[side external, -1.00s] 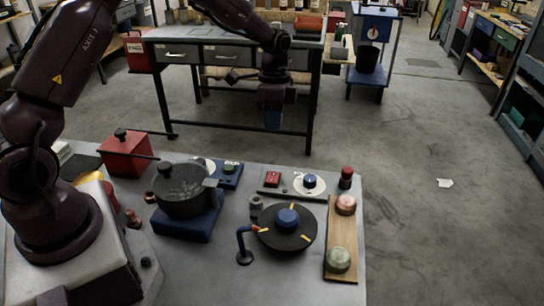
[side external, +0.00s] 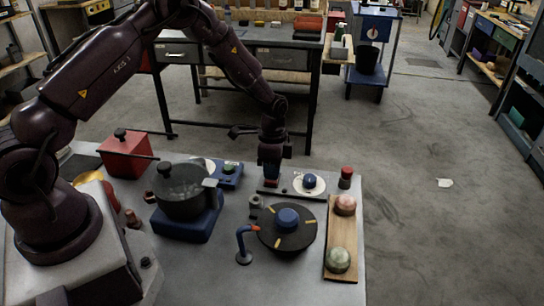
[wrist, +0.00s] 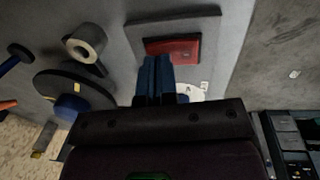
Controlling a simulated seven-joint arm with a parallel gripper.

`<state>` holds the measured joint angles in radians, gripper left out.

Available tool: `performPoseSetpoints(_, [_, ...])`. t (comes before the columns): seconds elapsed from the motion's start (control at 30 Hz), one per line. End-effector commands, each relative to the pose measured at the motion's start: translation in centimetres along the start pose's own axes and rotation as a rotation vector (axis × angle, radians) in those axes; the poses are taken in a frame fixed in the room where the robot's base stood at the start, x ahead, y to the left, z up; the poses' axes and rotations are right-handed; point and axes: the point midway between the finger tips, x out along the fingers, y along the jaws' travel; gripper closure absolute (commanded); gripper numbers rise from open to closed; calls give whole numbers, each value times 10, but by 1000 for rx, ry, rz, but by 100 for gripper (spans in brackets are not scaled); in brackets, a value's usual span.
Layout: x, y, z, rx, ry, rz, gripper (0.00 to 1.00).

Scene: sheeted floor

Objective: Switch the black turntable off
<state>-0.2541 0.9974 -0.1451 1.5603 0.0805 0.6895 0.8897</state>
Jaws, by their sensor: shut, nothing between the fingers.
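The black turntable (side external: 270,241), a round disc with a blue hub and yellow marks, lies on the grey bench. It is partly visible in the wrist view (wrist: 48,82). Behind it is a flat dark control panel (side external: 324,194) with a red rocker switch (wrist: 172,48) and a blue knob (side external: 309,181) on a white dial. My gripper (side external: 271,178) is shut and empty, pointing down at the panel's left end by the red switch. In the wrist view its blue fingertips (wrist: 155,62) are beside the switch's edge; I cannot tell whether they touch it.
A grey ring-shaped piece (side external: 256,203) and a blue hooked stand (side external: 243,246) are close to the turntable. A wooden board (side external: 342,235) with two round lumps lies right, a red-capped cylinder (side external: 346,176) behind it. A dark pot (side external: 181,192) and red box (side external: 125,158) stand left.

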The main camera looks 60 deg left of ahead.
Motion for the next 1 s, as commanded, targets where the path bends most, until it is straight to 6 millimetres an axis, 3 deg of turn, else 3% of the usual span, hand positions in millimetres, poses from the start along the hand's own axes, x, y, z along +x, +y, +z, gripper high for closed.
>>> performPoseSetpoints(0.73, [11,2,0,0,-1,2,100])
performPoseSetpoints(1.0, [8,-8,0,-1,1,-2,100])
